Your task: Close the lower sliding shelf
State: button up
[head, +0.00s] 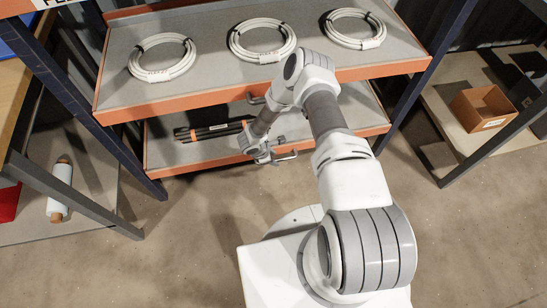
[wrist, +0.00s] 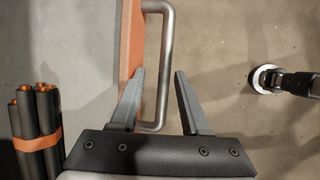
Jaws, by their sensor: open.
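The lower sliding shelf (head: 200,157) has a grey surface and an orange front lip, and part of it shows below the upper shelf's front edge in the head view. Its metal bar handle (head: 286,157) sticks out from the front. In the wrist view, the orange lip (wrist: 130,40) and the handle (wrist: 168,50) are close to my gripper (wrist: 160,75). My gripper is open; the handle's long bar appears between its two fingers, with no clear contact. The head view shows my gripper (head: 263,155) at the lower shelf's front, partly hidden by its small size.
Dark rods with an orange band (head: 215,131) lie on the lower shelf. The upper shelf (head: 205,98) holds three white cable coils. Dark blue rack posts (head: 420,85) stand on both sides. A cardboard box (head: 482,107) sits at right.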

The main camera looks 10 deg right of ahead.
jog(key=shift+r, duration=0.1)
jog(key=p+v, duration=0.5)
jog(key=v, duration=1.2)
jog(key=shift+a, duration=0.2)
